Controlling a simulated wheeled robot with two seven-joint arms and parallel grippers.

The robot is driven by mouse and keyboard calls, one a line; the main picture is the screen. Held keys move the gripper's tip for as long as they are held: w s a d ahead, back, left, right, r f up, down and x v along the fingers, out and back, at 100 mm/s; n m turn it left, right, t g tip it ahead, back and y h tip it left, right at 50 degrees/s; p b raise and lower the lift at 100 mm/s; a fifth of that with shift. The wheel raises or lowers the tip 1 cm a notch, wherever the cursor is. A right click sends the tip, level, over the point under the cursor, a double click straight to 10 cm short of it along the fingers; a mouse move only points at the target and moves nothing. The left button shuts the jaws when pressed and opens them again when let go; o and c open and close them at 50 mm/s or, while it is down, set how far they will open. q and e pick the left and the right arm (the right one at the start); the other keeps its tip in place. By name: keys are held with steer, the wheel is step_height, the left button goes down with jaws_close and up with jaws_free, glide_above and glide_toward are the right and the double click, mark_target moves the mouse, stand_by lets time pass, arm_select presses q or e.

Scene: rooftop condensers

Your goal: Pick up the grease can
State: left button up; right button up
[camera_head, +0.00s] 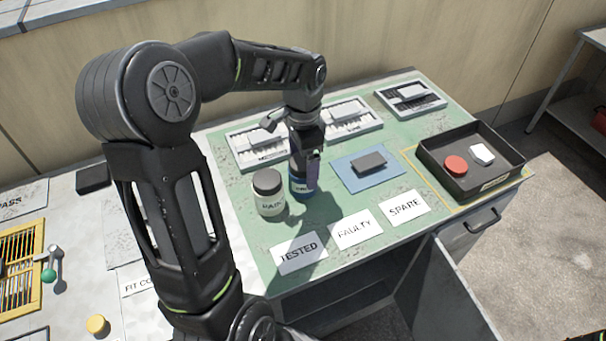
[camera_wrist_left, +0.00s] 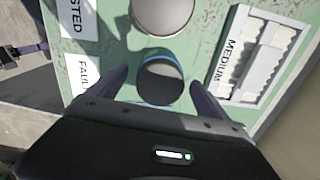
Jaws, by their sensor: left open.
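A small blue can (camera_head: 302,188), which looks like the grease can, stands upright on the green mat; its lettering is too small and covered to read. My left gripper (camera_head: 305,163) points down right over it and hides its top. In the left wrist view, the dark round top of the can (camera_wrist_left: 161,82) with a blue rim lies between the two spread fingers (camera_wrist_left: 158,88). The gripper is open, and I cannot tell whether a finger touches the can.
A pale jar with a grey lid (camera_head: 269,197), its label starting "PAIN", stands just left of the can. A blue pad with a dark block (camera_head: 369,161), white labelled cards (camera_head: 355,229), parts trays (camera_head: 350,118) and a black tray (camera_head: 440,165) lie around. An open door (camera_head: 440,295) is in front.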

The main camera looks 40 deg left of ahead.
arm_select(q)
steer(key=shift+f, duration=0.1)
step_height(320, 180, down, 5)
stand_by(0.5)
steer(key=shift+c, duration=0.4)
steer(key=c, duration=1.8)
steer(key=shift+o, duration=0.2)
step_height(320, 180, up, 10)
steer(key=shift+r, duration=0.1)
